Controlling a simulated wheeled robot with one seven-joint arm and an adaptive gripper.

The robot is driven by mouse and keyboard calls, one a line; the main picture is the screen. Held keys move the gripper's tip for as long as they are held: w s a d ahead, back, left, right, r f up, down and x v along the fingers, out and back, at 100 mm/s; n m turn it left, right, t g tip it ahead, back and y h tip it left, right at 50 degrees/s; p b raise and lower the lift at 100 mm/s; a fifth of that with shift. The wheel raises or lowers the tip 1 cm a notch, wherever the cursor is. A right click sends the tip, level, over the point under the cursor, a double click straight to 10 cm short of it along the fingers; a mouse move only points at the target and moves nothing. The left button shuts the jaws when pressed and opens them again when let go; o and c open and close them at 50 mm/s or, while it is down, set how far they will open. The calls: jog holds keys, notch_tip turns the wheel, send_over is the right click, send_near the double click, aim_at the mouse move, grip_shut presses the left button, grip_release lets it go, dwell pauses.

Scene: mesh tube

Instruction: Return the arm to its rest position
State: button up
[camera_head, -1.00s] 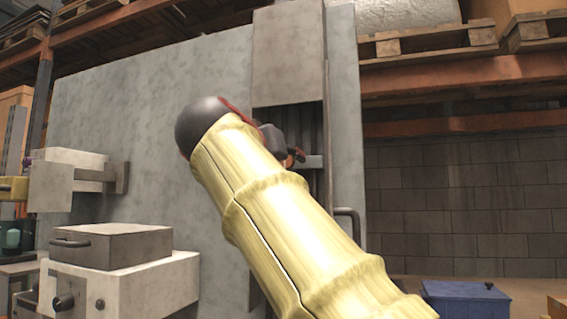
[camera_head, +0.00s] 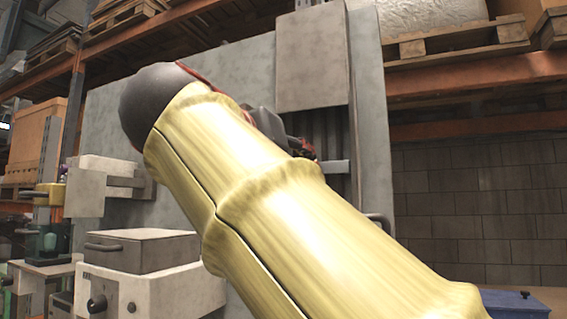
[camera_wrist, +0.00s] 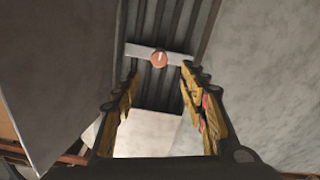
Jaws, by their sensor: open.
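My arm, in a yellow ribbed sleeve with a dark rounded joint, crosses the middle of the head view from lower right to upper left. In the wrist view my gripper (camera_wrist: 158,105) is open, with its two yellow-and-black fingers apart and nothing between them. Beyond the fingertips is a grey bar (camera_wrist: 175,58) with a round orange-red knob (camera_wrist: 159,58), set across a dark ribbed recess. In the head view the gripper is mostly hidden behind my arm; only dark and red parts show.
A tall grey panel (camera_head: 245,75) with a raised plate (camera_head: 311,60) stands behind my arm. A white machine with a grey lid (camera_head: 140,250) is at lower left. A blue box (camera_head: 515,303) sits at lower right. Pallet racks (camera_head: 470,75) and a block wall (camera_head: 470,195) are behind.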

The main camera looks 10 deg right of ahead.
jog(key=shift+s+a, duration=0.3)
jog(key=shift+s, duration=0.2)
